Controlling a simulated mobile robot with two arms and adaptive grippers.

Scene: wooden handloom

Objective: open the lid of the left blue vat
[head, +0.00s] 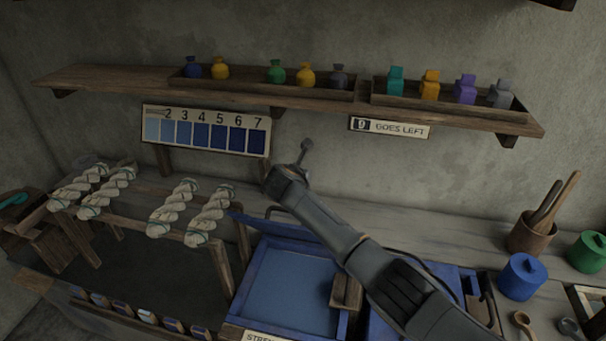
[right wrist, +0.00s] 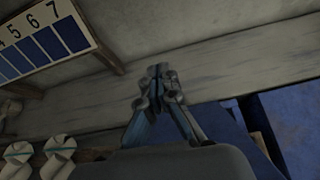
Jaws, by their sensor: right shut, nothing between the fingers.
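The left blue vat (head: 243,290) stands at bottom centre in the head view. A flat lighter blue surface, which looks like dye, shows inside its rim. Its dark blue lid (head: 262,224) appears raised along the back edge, tilted up and partly hidden by my right arm. My right gripper (head: 307,148) is shut and empty, above and behind the vat, in front of the wall. It also shows shut in the right wrist view (right wrist: 158,72), over the wooden bench. My left gripper is not in view.
A wooden block (head: 346,291) sits at the vat's right side. Another blue vat (head: 462,284) is partly behind my arm. Yarn skeins (head: 172,207) hang on a rack at left. A shelf (head: 110,76) with small jars and a number chart (head: 205,131) are on the wall.

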